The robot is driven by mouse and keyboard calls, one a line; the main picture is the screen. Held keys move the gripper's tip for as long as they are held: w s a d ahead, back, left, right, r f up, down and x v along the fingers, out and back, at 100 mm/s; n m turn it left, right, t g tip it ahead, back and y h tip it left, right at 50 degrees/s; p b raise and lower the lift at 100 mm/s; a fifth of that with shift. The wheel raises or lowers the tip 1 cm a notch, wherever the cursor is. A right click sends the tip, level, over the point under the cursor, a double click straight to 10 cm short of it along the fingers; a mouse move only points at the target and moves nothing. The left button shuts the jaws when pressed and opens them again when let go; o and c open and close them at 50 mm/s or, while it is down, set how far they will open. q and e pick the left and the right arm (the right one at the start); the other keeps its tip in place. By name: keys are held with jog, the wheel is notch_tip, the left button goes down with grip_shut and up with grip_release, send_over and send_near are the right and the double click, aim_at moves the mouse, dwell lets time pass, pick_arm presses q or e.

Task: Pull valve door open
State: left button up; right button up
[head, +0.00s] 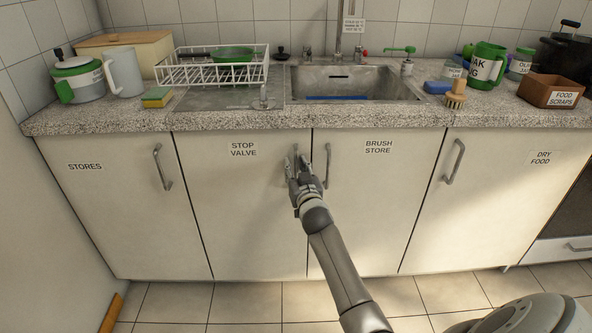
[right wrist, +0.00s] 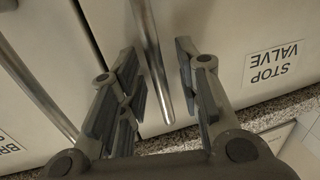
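The valve door (head: 235,205) is a pale cupboard door labelled "STOP VALVE" (head: 243,149), under the sink, and it looks closed. Its vertical metal handle (head: 295,152) is near the door's upper right edge and is partly hidden by my right gripper (head: 298,168). In the right wrist view, the handle (right wrist: 152,62) runs between the two open fingers of my right gripper (right wrist: 159,58). A gap shows on each side of the handle, so the fingers do not appear to grip it. My left gripper is not in view.
The "BRUSH STORE" door (head: 372,210) is just to the right, its handle (head: 327,166) close beside my gripper. The "STORES" door (head: 120,215) is to the left. The worktop (head: 140,119) overhangs above. The tiled floor (head: 245,301) before the valve door looks clear.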

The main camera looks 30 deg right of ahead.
jog(key=shift+w, duration=0.1)
grip_shut()
jog(key=shift+a+f, duration=0.1)
dwell(0.4)
